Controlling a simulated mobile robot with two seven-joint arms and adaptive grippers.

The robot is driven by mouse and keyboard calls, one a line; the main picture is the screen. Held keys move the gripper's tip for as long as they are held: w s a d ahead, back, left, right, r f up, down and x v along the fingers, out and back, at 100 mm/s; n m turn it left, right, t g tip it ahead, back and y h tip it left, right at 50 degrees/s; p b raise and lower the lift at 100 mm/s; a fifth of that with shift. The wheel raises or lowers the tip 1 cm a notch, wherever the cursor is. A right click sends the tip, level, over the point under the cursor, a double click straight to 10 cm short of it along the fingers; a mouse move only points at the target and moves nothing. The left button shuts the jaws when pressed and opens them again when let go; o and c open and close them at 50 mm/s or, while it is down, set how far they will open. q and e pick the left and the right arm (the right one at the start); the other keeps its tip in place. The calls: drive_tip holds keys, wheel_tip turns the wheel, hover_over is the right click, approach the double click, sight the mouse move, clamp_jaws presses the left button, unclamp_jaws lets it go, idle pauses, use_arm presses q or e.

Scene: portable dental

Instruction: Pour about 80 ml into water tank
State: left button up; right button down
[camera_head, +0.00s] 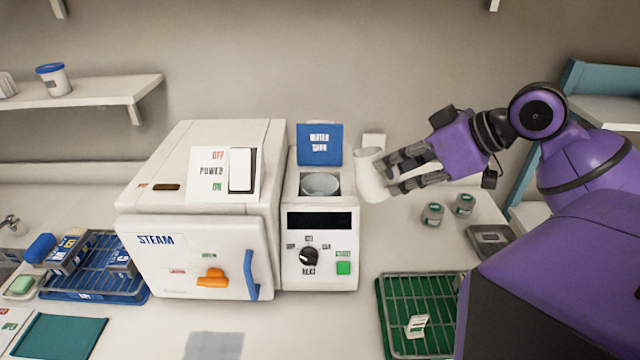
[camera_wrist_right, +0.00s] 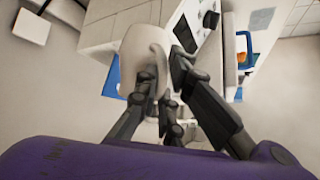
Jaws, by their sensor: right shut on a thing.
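The water tank opening (camera_head: 320,184) is a round grey well on top of the white steam machine's right-hand unit. Its blue lid (camera_head: 319,144) stands raised behind the opening. My right gripper (camera_head: 387,172) is shut on a white jug (camera_head: 371,176), just right of the opening and at about its height. The jug looks slightly tilted in the head view; its contents are hidden. In the right wrist view the jug (camera_wrist_right: 140,50) sits between the dark fingers, its handle towards the gripper. My left gripper is not in view.
The steam machine (camera_head: 190,255) has an orange latch and a blue handle. A blue rack (camera_head: 95,285) with packets stands at left, a green rack (camera_head: 400,335) at front right. Two small jars (camera_head: 433,213) and a grey tray (camera_head: 492,240) lie right. Shelves hang at left.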

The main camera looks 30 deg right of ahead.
drive_tip(key=shift+s+f+t+y, duration=0.3)
drive_tip(key=shift+s+f+t, duration=0.4)
drive_tip(key=shift+t, duration=0.35)
drive_tip(key=shift+s+f+t+y, duration=0.3)
drive_tip(key=shift+s+f+t, duration=0.35)
drive_tip(key=shift+t, duration=0.4)
drive_tip(key=shift+s+r, duration=0.1)
drive_tip(key=shift+s, duration=0.05)
